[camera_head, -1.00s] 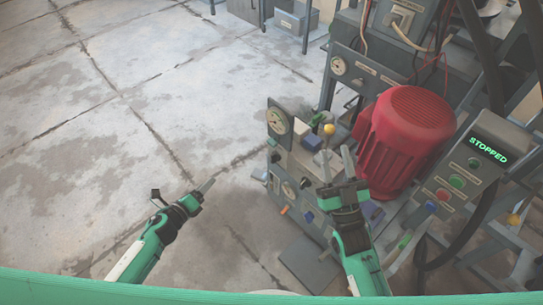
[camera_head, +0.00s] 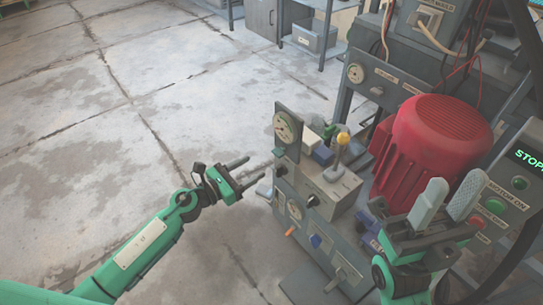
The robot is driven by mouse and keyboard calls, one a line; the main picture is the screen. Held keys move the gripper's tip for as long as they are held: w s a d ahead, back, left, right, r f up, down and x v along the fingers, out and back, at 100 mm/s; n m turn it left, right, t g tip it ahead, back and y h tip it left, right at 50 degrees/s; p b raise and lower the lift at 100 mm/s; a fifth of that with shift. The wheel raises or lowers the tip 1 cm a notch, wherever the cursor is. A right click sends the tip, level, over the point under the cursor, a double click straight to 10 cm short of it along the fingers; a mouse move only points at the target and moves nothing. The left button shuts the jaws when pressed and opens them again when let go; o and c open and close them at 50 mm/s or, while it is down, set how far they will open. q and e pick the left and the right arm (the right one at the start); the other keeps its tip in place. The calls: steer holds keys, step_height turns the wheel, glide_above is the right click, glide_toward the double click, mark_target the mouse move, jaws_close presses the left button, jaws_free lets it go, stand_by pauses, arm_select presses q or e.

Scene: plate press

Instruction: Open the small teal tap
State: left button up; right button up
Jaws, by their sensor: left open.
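The panel carries a gauge (camera_head: 286,127), a blue knob (camera_head: 315,241) and an orange handle (camera_head: 290,231). The red motor (camera_head: 432,140) stands right of it, with a control box (camera_head: 512,190) beyond. Cables hang at the back right. The floor at left is clear.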

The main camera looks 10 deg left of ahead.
mark_target(275, 154)
arm_select(q)
steer(key=x, duration=0.8)
steer(key=shift+w, duration=0.1)
steer(key=shift+f, duration=0.1)
steer(key=c, duration=1)
